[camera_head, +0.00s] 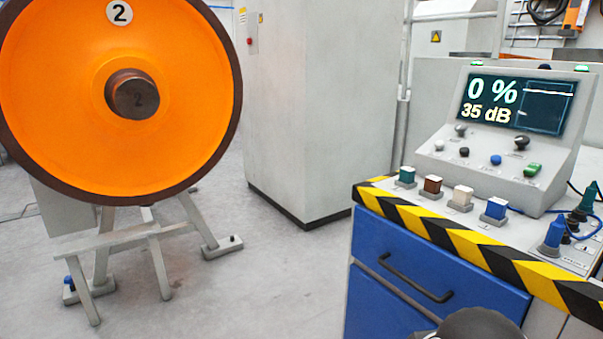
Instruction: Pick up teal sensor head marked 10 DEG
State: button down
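A small teal block-shaped sensor head (407,176) sits at the left end of a row on the console top, just behind the striped edge. To its right in the row are a brown head (432,185), a cream head (460,197) and a blue head (494,209). Any 10 DEG marking is too small to read. A taller dark teal piece (587,197) stands at the far right beside a blue one (553,236). My gripper's fingers do not show; only a dark rounded part, apparently of my arm, shows at the bottom edge.
The blue cabinet (395,299) has a black handle and a yellow-black striped edge (475,246). A display panel (514,104) reading 0 % and 35 dB rises behind the row. A blue cable lies at right. An orange wheel (65,100) stands left; floor between is clear.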

aim_at(407, 175)
jog(key=z, duration=2.7)
jog(key=u, duration=1.05)
jog(key=i+j+u, duration=0.25)
jog(key=j+u, duration=0.15)
jog(key=i+j+u, duration=0.4)
jog(key=j, duration=0.15)
jog(key=i, duration=0.1)
jog(key=i+j+z, duration=0.1)
jog(key=j+z, duration=0.35)
jog(key=j, duration=0.15)
jog(key=j+z, duration=0.45)
jog(key=j, duration=0.2)
jog(key=k+j+z, duration=0.1)
jog(key=j+z, duration=0.3)
jog(key=j, duration=0.2)
